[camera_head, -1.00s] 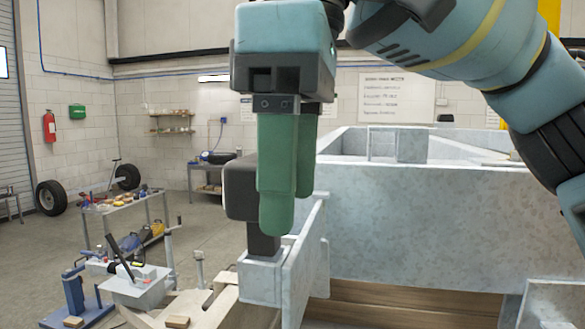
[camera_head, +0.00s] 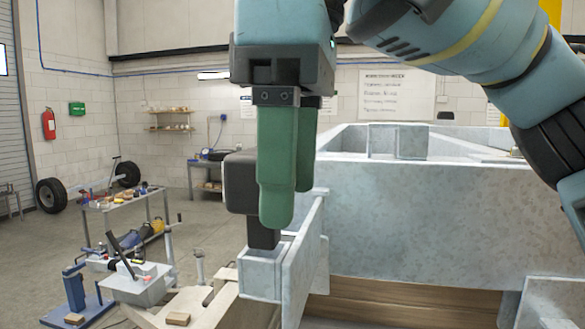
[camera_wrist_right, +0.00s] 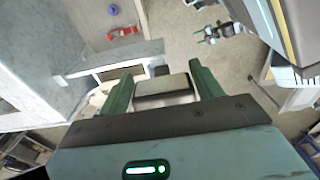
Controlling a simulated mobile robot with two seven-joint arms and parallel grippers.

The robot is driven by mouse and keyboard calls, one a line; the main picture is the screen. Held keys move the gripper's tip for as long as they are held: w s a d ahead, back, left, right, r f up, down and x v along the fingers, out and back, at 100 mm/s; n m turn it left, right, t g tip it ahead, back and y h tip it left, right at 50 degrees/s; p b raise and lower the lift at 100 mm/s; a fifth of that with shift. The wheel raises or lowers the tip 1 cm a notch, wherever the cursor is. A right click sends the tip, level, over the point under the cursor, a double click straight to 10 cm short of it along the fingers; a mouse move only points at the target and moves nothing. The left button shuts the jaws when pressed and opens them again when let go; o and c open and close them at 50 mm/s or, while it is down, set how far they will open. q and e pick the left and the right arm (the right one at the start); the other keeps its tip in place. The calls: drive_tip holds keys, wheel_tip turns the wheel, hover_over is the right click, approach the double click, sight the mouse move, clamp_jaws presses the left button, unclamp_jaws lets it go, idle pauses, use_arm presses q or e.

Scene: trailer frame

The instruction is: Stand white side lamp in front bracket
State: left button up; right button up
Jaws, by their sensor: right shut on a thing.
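The side lamp (camera_head: 239,182) is a dark grey block on a short black stem, upright in the head view. My right gripper (camera_head: 288,215) comes down from above, its green fingers shut on the lamp and covering its right part. The stem reaches down to the open top of the front bracket (camera_head: 259,284), a pale grey square socket; its lower end is hidden by the rim, and I cannot tell how deep it sits. In the right wrist view the lamp shows a pale face (camera_wrist_right: 165,86) between the fingers. My left gripper is not in view.
A pale grey upright plate (camera_head: 305,262) stands right beside the bracket, joined to the large trailer body (camera_head: 430,220). A wooden trestle (camera_head: 215,305) is below left. A cart with tools (camera_head: 128,200) and a wheel (camera_head: 50,196) stand farther left. Free floor lies between them.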

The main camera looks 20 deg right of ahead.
drive_tip(key=shift+f, duration=0.35)
idle(0.6)
drive_tip(key=shift+r, duration=0.4)
drive_tip(key=shift+f, duration=0.55)
drive_tip(key=shift+r, duration=0.1)
drive_tip(key=shift+r, duration=0.45)
drive_tip(key=shift+f, duration=0.55)
idle(0.5)
drive_tip(key=shift+r, duration=0.1)
drive_tip(key=shift+r, duration=0.45)
